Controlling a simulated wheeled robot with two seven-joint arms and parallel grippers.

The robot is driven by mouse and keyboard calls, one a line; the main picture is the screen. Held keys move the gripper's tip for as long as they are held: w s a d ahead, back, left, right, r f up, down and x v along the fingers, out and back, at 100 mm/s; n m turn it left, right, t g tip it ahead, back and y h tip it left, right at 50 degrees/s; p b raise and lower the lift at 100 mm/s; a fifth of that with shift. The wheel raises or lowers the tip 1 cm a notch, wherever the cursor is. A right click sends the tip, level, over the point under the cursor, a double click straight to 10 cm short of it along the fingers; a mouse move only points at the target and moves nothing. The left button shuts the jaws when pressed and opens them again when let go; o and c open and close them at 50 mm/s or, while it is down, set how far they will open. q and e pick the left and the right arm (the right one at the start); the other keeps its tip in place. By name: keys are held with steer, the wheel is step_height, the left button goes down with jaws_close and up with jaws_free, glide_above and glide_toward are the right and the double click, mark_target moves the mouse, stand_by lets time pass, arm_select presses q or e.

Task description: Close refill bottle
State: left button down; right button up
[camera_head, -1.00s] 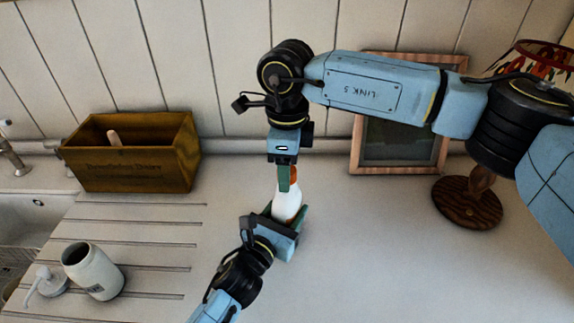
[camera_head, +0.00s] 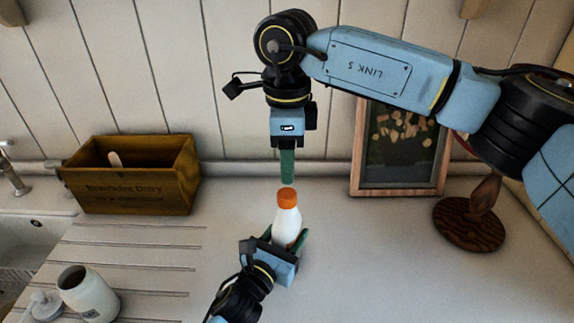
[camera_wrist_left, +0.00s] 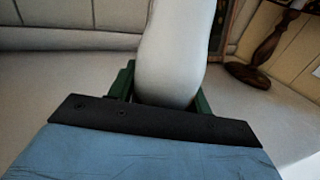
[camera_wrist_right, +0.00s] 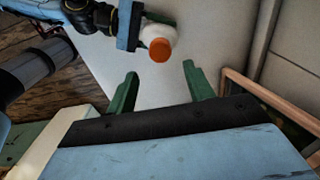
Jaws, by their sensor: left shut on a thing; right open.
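The refill bottle (camera_head: 287,222) is white with an orange cap (camera_head: 287,197) on its top. It stands close to upright on the counter or just above it; I cannot tell which. My left gripper (camera_head: 287,240) is shut around the bottle's lower body, which also fills the middle of the left wrist view (camera_wrist_left: 175,60). My right gripper (camera_head: 287,180) points down above the cap, open and empty. In the right wrist view its two green fingers (camera_wrist_right: 160,90) are apart, and the orange cap (camera_wrist_right: 160,50) shows beyond them, clear of both.
A wooden crate (camera_head: 130,190) stands at the back left by the sink. A white jar (camera_head: 88,293) and a pump top (camera_head: 42,306) are at the front left. A framed picture (camera_head: 400,186) and a lamp base (camera_head: 468,224) stand at the right. The counter right of the bottle is clear.

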mark_target(287, 193)
steer(key=shift+f, duration=0.15)
steer(key=shift+f, duration=3.9)
steer(key=shift+c, duration=0.4)
steer(key=c, duration=0.9)
steer(key=o, duration=1.1)
steer(key=shift+o, duration=0.2)
steer(key=shift+r, duration=0.15)
step_height(287, 193, up, 12)
